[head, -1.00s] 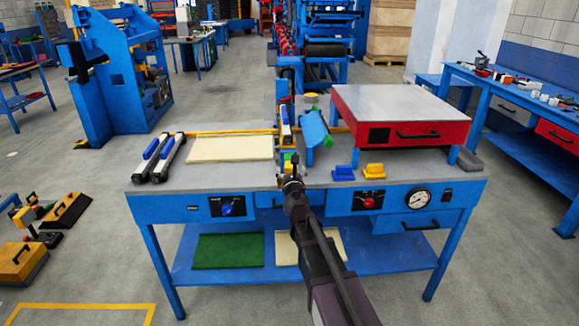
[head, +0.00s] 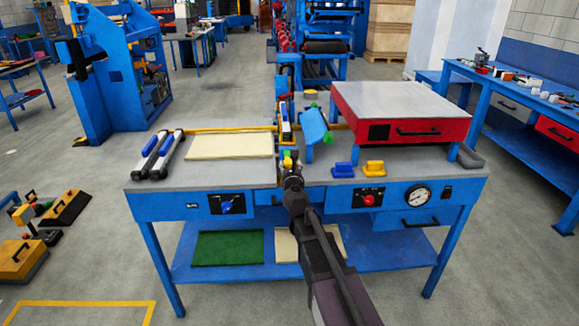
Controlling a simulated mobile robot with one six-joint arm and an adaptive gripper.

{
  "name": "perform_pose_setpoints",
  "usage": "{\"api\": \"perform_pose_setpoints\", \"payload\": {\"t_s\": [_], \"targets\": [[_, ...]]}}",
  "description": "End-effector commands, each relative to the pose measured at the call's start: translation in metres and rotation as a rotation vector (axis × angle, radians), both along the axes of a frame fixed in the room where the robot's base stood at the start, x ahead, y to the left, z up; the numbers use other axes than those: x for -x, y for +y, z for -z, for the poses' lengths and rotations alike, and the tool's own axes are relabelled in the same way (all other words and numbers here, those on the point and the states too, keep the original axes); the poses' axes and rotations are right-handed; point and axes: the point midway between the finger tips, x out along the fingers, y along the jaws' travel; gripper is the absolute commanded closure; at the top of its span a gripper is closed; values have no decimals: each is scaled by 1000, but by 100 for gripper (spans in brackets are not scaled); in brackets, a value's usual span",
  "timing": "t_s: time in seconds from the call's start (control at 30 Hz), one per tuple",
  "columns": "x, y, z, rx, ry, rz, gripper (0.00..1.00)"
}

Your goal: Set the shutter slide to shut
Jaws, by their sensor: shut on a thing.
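My gripper (head: 291,172) reaches in over the front edge of the blue workbench, at its middle. It is shut on what seems to be the shutter slide, at a small yellow part (head: 288,161) with green beside it. The fingertips and the exact grip are too small and too covered by my arm to make out. A narrow upright assembly with blue and yellow pieces (head: 285,123) stands just beyond the gripper. How far along its travel the slide stands cannot be told.
A tilted blue plate (head: 314,126) and a red box with a grey top (head: 390,112) stand to the right. Blue (head: 342,170) and yellow (head: 374,168) blocks sit near the front edge. A cream panel (head: 231,145) and two blue-handled tools (head: 158,155) lie left.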

Motion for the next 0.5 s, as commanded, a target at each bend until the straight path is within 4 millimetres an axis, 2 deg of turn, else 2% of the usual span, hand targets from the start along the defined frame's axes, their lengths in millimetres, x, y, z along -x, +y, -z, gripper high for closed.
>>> {"api": "perform_pose_setpoints", "payload": {"t_s": [0.03, 0.23, 0.33, 0.5], "targets": [[-11, 0, 0, 0, 0, 1, 98], [-41, 0, 0, 0, -1, 0, 98], [-49, 1, 0, 0, -1, 0, 98], [-50, 1, -1, 0, -1, -1, 98]]}}
